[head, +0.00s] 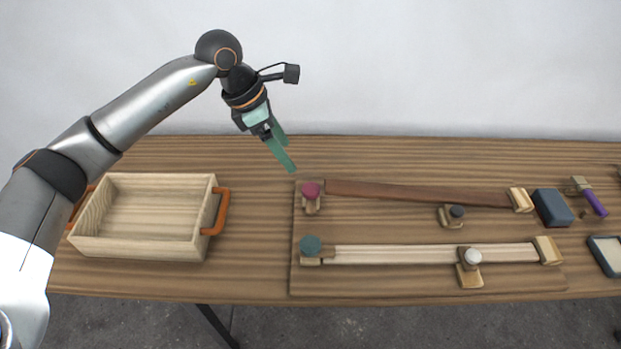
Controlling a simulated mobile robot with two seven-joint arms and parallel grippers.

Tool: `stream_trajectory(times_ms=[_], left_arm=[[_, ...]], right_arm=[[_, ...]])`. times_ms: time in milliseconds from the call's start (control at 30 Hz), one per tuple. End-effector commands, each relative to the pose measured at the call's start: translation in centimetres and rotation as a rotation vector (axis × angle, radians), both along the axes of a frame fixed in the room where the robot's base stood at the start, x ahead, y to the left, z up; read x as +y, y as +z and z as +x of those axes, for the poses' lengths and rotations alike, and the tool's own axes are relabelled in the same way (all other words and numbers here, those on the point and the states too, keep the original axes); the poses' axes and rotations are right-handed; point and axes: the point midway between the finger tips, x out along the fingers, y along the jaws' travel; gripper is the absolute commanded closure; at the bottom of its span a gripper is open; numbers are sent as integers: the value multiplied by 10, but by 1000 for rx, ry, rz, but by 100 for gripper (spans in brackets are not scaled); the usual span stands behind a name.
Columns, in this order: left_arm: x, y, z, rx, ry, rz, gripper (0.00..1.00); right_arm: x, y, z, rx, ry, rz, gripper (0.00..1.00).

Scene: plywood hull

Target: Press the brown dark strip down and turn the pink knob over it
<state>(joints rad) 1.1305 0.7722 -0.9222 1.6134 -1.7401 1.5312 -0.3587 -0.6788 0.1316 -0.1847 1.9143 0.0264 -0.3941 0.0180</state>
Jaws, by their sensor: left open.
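The brown dark strip (420,193) lies along the back of a wooden board (380,281). Its right end meets a light wooden block (521,200); its left end is beside the pink knob (311,190). The pink knob sits on a small wooden piece at the board's back left corner. I cannot tell whether the strip's left end is raised. My left gripper (283,155) is open and empty, above the table's back edge, up and left of the pink knob. My right gripper is not in view.
A pale strip (430,254) lies at the board's front, with a teal knob (310,246) and a white knob (472,257). A dark knob (457,212) is between the strips. A wooden crate (150,247) stands left. A dark block (552,208) and purple-handled tool (594,202) lie right.

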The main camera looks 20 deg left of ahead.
Motion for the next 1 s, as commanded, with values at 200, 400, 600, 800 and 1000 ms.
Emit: stream_trajectory(times_ms=[200,400,600,800,1000], left_arm=[[-8,-24,4,4,0,6,19],[-23,-63,12,5,0,3,19],[-35,-95,18,3,-1,2,19],[-40,-111,22,0,0,1,19],[-41,-114,23,-1,0,2,19]], right_arm=[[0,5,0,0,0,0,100],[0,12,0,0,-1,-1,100],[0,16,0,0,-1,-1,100],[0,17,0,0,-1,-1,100],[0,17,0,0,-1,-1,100]])
